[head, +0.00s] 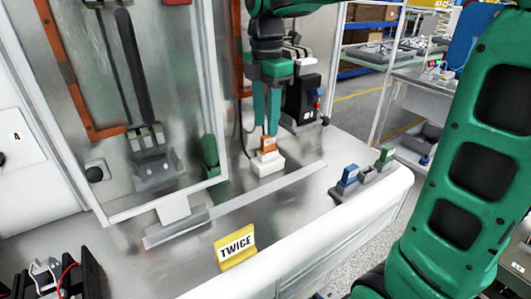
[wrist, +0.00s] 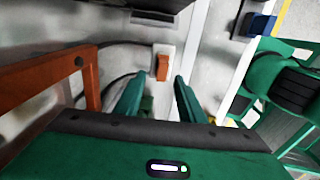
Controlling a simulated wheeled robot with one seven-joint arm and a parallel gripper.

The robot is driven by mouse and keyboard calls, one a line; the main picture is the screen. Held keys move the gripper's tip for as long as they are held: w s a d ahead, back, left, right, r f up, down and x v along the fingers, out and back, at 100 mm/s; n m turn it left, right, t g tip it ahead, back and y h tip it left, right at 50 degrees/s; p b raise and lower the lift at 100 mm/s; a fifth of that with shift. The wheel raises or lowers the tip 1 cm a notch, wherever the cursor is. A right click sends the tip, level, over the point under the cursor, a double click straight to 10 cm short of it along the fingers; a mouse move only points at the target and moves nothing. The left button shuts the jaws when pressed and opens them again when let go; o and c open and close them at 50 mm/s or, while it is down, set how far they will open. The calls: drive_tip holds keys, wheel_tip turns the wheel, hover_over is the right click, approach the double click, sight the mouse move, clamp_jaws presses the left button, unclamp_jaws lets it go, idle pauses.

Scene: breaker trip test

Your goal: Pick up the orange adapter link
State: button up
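The orange adapter link (head: 268,145) stands upright in a small white holder (head: 267,166) on the metal bench top. It also shows in the wrist view (wrist: 162,67), centred in the gap just beyond my fingertips. My gripper (head: 267,128) points down with its green fingers directly above the link. In the wrist view the two fingers (wrist: 162,82) are apart with nothing between them. Whether the fingertips touch the link's top cannot be told.
A yellow "TWICE" sign (head: 236,247) stands at the front. A metal panel with a white frame (head: 214,90) rises close at the left. A black device (head: 300,100) stands behind.

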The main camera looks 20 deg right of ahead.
sight(268, 142)
drive_tip(key=shift+s+d+f, duration=0.1)
drive_tip(key=shift+f, duration=1.25)
drive_tip(key=shift+d+f, duration=0.1)
drive_tip(key=shift+f, duration=1.2)
clamp_jaws()
